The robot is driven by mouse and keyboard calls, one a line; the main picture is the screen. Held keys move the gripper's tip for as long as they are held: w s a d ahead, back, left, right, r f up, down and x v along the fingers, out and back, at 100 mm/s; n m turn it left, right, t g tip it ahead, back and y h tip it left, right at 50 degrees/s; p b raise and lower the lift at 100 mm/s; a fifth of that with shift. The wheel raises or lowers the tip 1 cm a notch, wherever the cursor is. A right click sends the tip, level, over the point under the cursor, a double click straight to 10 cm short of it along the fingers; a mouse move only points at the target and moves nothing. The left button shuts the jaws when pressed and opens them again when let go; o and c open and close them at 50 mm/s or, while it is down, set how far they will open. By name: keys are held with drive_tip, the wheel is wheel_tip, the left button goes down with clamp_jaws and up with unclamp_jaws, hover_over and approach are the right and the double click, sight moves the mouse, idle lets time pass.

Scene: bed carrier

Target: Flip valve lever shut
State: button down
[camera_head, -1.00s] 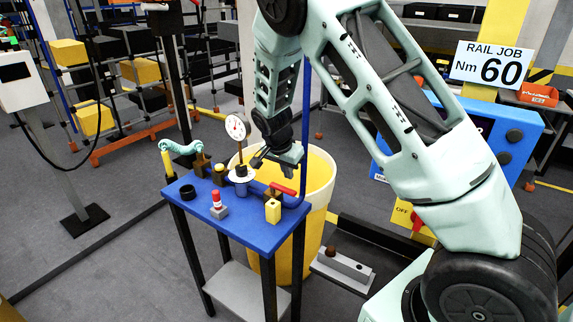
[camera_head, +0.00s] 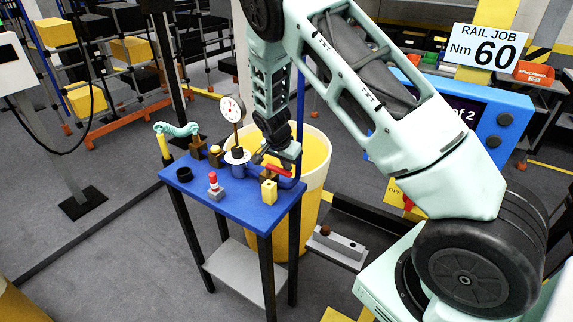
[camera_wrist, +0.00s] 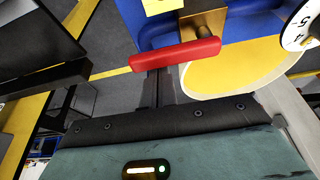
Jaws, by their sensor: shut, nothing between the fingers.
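The red valve lever (camera_head: 278,171) sits on a brass valve body near the right back edge of the blue table. In the wrist view the red lever (camera_wrist: 175,56) lies nearly level across the picture, with the brass body (camera_wrist: 203,25) behind its right part. My gripper (camera_head: 260,157) is just above and behind the lever in the head view, close to it. I cannot tell whether it touches. It is shut and holds nothing.
The blue table (camera_head: 238,204) also carries a dial gauge (camera_head: 232,108), a yellow block (camera_head: 269,191), a red-and-white knob (camera_head: 214,185), a black ring (camera_head: 184,174) and a teal handle (camera_head: 177,130). A yellow bin (camera_head: 316,160) stands right behind the table.

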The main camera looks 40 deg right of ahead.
drive_tip(key=shift+s+a+m+b, duration=0.1)
drive_tip(key=shift+a+m+b, duration=0.2)
drive_tip(key=shift+m, duration=0.2)
drive_tip(key=m, duration=0.1)
drive_tip(key=a+m+g+b, duration=0.1)
drive_tip(key=m, duration=0.1)
drive_tip(key=shift+s+a, duration=0.25)
drive_tip(key=shift+s, duration=0.05)
drive_tip(key=a+m+g, duration=0.1)
drive_tip(key=m, duration=0.2)
drive_tip(key=a+m+g, duration=0.1)
drive_tip(key=a+m, duration=0.1)
drive_tip(key=m, duration=0.1)
drive_tip(key=a+m+g+y, duration=0.1)
drive_tip(key=m, duration=0.2)
drive_tip(key=shift+w+a, duration=0.2)
drive_tip(key=m, duration=0.2)
drive_tip(key=w+a+m+y+b, duration=0.1)
drive_tip(key=m, duration=0.1)
drive_tip(key=shift+w+a+g, duration=0.1)
drive_tip(key=shift+a+g, duration=0.1)
drive_tip(key=shift+g, duration=0.2)
drive_tip(key=shift+w+a, duration=0.1)
drive_tip(key=shift+a, duration=0.1)
drive_tip(key=shift+w+a, duration=0.1)
drive_tip(key=shift+w, duration=0.1)
drive_tip(key=shift+r, duration=0.1)
